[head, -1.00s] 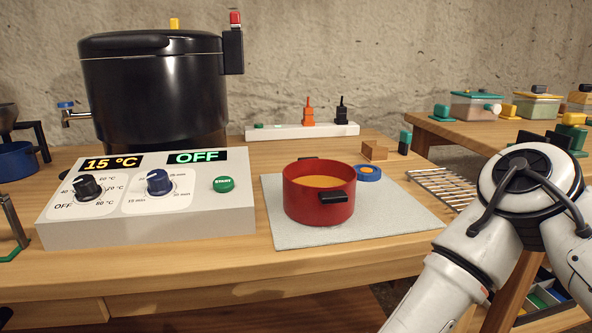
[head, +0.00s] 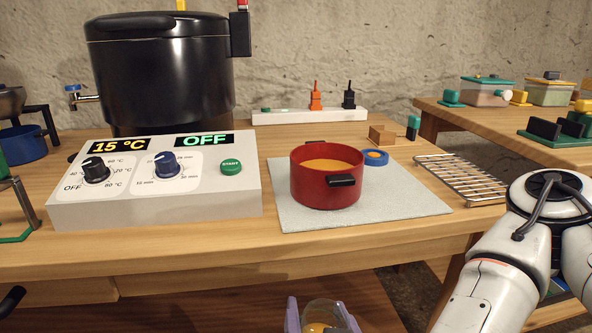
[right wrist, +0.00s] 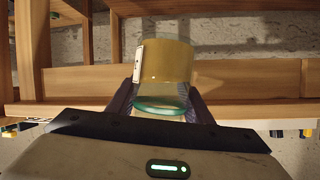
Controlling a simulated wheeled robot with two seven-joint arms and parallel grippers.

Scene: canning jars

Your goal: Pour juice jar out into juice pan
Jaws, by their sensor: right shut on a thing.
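The red juice pan (head: 318,188) with black handles stands upright on a pale grey mat (head: 405,205), with orange liquid in it. My right gripper (head: 322,318) shows at the bottom edge of the head view, below and in front of the pan, apart from it. It is shut on the juice jar (head: 323,310), a clear glass jar with orange content, mostly cut off by the frame. In the right wrist view, the jar (right wrist: 164,72) sits between the fingers, with yellow content, a white label at its left and a greenish glass end nearest me. My left gripper is not in view.
A control box (head: 150,210) and a black cooker (head: 160,75) stand left of the pan. A blue ring (head: 375,158), a wooden block (head: 382,135) and a wire rack (head: 465,180) lie to its right. The wooden table front (head: 250,255) lies between jar and pan.

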